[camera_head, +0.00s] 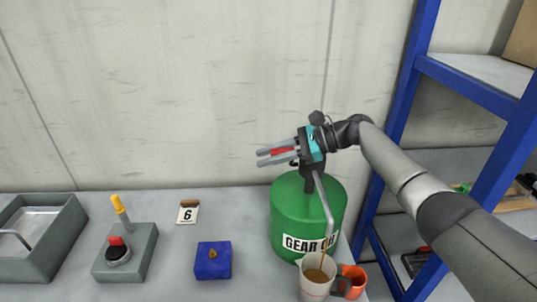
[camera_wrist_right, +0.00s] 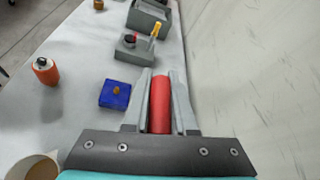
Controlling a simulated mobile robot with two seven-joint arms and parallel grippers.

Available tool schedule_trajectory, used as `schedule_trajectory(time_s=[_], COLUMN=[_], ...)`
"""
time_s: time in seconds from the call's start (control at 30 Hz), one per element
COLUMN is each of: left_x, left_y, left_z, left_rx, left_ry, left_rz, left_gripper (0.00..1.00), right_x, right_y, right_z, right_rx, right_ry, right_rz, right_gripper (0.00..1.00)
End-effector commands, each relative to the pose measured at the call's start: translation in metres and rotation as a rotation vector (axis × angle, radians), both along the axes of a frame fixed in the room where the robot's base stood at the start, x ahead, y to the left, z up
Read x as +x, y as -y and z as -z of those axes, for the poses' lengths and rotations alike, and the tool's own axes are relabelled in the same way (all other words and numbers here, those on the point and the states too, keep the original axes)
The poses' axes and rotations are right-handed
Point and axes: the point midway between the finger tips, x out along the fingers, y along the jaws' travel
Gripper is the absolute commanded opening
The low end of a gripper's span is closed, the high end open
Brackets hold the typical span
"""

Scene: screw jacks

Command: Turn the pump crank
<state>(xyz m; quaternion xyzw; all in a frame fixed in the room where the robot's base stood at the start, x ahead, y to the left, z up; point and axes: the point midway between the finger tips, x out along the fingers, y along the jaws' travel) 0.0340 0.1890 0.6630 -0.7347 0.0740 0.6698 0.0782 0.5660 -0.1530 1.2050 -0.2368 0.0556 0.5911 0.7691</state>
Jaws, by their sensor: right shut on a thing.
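The pump stands on a green drum (camera_head: 285,205) labelled "GEAR OIL". Its grey spout (camera_head: 321,198) bends down to a light mug (camera_head: 313,292) with brown liquid in it. The mug's rim also shows at the lower left of the right wrist view (camera_wrist_right: 14,170). My right gripper (camera_head: 260,157) is above the drum, its fingers pointing left. It is shut on the red crank handle (camera_head: 281,152), which lies between the two fingers in the right wrist view (camera_wrist_right: 160,105). The gripper hides most of the crank arm. My left gripper is not in view.
A blue block (camera_head: 212,262), a grey box with a red knob and yellow lever (camera_head: 126,255), a "6" card (camera_head: 187,213) and a grey tray (camera_head: 65,240) stand left. A blue-framed shelf (camera_head: 405,90) stands right; the wall is behind.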

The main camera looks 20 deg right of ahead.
Motion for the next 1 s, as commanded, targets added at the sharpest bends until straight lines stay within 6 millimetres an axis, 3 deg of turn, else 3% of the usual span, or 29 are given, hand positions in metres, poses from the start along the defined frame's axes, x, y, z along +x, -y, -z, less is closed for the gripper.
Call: schedule_trajectory(time_s=[0.43, 0.47, 0.7, 1.0], left_x=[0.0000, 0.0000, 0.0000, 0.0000], left_y=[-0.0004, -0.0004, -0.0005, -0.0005], left_z=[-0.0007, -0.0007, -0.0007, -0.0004], left_rx=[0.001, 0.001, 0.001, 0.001], left_ry=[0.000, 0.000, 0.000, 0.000], left_rz=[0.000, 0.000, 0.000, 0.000], left_gripper=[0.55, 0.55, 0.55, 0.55], right_x=[0.0011, 0.0011, 0.0008, 0.0003], right_y=[0.0004, 0.0004, 0.0003, 0.0019], right_z=[-0.0011, -0.0011, -0.0009, -0.0010], right_rx=[0.002, 0.002, 0.001, 0.002], right_ry=[-0.007, -0.007, -0.006, -0.007], right_rz=[0.002, 0.002, 0.000, 0.001], right_gripper=[0.00, 0.26, 0.53, 0.55])
